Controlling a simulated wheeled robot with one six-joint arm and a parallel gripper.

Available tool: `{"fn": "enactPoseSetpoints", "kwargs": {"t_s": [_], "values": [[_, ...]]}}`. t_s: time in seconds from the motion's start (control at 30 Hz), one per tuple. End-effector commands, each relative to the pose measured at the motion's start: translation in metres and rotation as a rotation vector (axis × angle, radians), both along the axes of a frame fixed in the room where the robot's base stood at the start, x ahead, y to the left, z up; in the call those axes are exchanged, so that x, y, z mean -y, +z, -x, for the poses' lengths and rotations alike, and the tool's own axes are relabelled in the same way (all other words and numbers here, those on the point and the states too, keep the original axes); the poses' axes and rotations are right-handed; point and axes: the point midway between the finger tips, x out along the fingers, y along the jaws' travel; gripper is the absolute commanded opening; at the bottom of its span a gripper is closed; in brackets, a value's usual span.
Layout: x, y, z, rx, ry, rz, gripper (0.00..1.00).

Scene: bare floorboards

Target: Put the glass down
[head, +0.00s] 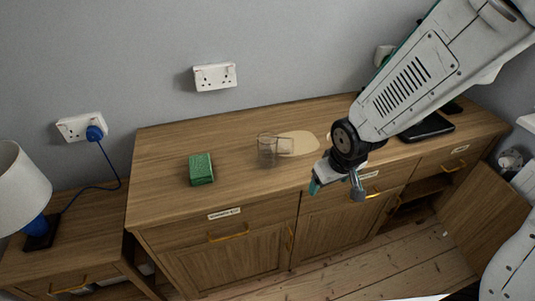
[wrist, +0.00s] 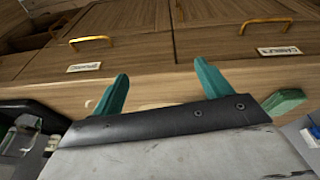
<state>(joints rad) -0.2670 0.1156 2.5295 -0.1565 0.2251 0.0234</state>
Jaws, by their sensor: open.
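The clear glass (head: 267,152) stands upright on the wooden sideboard top in the head view, right of a green sponge. A pale, flat patch (head: 298,143) lies just right of it. My gripper (head: 336,191) is right of the glass and nearer the sideboard's front edge, apart from it. Its teal fingers are spread with nothing between them, as the wrist view also shows (wrist: 161,70). I cannot make out this glass in the wrist view, where my gripper's body covers much of the sideboard top.
The green sponge (head: 201,169) lies on the sideboard (head: 160,155), left of the glass. A dark flat object (head: 428,127) lies at the right end, beside my arm. A lamp (head: 22,190) stands far left. A lower right door (head: 486,215) hangs open.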

Motion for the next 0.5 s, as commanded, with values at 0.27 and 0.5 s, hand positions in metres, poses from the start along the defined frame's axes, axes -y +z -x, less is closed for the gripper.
{"fn": "enactPoseSetpoints", "kwargs": {"t_s": [0.27, 0.5], "values": [[-0.077, -0.046, -0.065, 0.363, 0.163, -0.222, 0.78], [-0.114, 0.003, -0.101, 0.684, 0.218, -0.424, 0.78]]}}
